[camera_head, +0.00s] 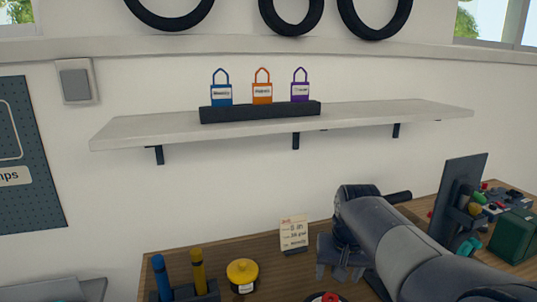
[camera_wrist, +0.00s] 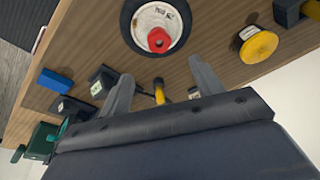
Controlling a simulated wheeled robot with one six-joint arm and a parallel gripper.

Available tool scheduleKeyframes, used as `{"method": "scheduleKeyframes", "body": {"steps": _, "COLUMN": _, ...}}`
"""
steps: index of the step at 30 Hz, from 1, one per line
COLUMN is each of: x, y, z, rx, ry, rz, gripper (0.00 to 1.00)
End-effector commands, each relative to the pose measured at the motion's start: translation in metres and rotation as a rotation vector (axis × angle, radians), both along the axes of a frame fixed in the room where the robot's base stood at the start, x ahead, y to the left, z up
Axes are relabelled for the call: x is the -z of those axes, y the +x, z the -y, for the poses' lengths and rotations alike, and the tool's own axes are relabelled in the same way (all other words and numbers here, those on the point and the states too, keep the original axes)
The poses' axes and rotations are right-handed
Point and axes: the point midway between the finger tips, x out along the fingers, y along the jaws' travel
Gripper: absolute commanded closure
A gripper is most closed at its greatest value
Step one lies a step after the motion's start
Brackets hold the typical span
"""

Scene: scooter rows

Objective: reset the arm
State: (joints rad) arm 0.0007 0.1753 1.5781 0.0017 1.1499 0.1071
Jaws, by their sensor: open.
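My gripper (camera_head: 341,272) hangs above the wooden bench (camera_head: 230,246), at the end of my grey arm, right of a small written card (camera_head: 293,232). In the wrist view my gripper's two fingers (camera_wrist: 162,85) stand wide apart, so it is open. A small yellow and black item (camera_wrist: 159,92) shows between the fingers in that view. It appears to be on the bench beyond them, and I see nothing gripped.
A wall shelf (camera_head: 400,113) holds a black rack (camera_head: 260,112) with blue, orange and purple tags. A yellow-lidded pot (camera_head: 243,271) and a holder with blue and yellow cylinders (camera_head: 185,290) stand left. A black panel (camera_head: 458,190) and green box (camera_head: 512,235) stand right.

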Motion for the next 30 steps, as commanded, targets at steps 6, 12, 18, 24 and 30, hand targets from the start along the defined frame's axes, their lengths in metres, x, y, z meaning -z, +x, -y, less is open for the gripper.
{"method": "scheduleKeyframes", "body": {"steps": 6, "x": -0.006, "y": 0.009, "z": 0.0, "rx": 0.055, "ry": 0.01, "rz": -0.078, "gripper": 0.38}}
{"method": "scheduleKeyframes", "body": {"steps": 12, "x": -0.007, "y": 0.015, "z": 0.0, "rx": 0.106, "ry": 0.015, "rz": -0.148, "gripper": 0.38}}
{"method": "scheduleKeyframes", "body": {"steps": 18, "x": -0.007, "y": 0.02, "z": -0.001, "rx": 0.158, "ry": 0.017, "rz": -0.217, "gripper": 0.38}}
{"method": "scheduleKeyframes", "body": {"steps": 24, "x": -0.001, "y": 0.022, "z": -0.001, "rx": 0.286, "ry": 0.031, "rz": -0.236, "gripper": 0.38}}
{"method": "scheduleKeyframes", "body": {"steps": 30, "x": -0.001, "y": 0.022, "z": -0.001, "rx": 0.451, "ry": 0.05, "rz": -0.234, "gripper": 0.38}}
